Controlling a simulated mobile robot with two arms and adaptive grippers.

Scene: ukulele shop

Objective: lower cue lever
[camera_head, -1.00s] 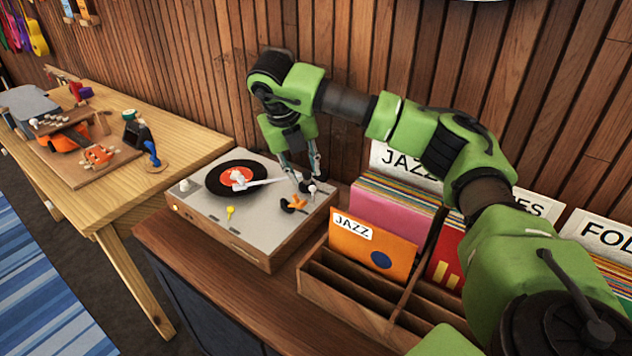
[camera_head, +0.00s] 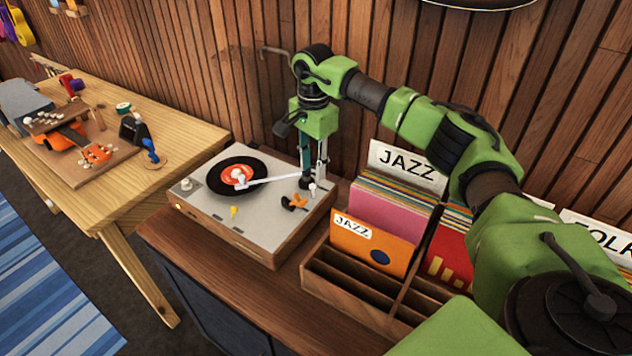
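The record player (camera_head: 262,219) stands on a wooden cabinet, with a black record (camera_head: 222,169) with an orange label on its platter. The white tonearm (camera_head: 270,181) reaches from its rear-right base over the record; I cannot tell whether its tip touches the record. A small orange and dark lever-like part (camera_head: 294,203) sits at the deck's right front, and a small pale-topped post (camera_head: 313,188) stands behind it. I cannot tell which is the cue lever. My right gripper (camera_head: 314,178) points down at the tonearm base; its tips are partly hidden and its opening is unclear. My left gripper is out of view.
A wooden record crate (camera_head: 345,300) with several sleeves and a JAZZ sign stands close to the player's right. A wooden workbench (camera_head: 185,140) with tools is at the left. The slatted wall is close behind. A yellow knob (camera_head: 233,212) is on the deck's front.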

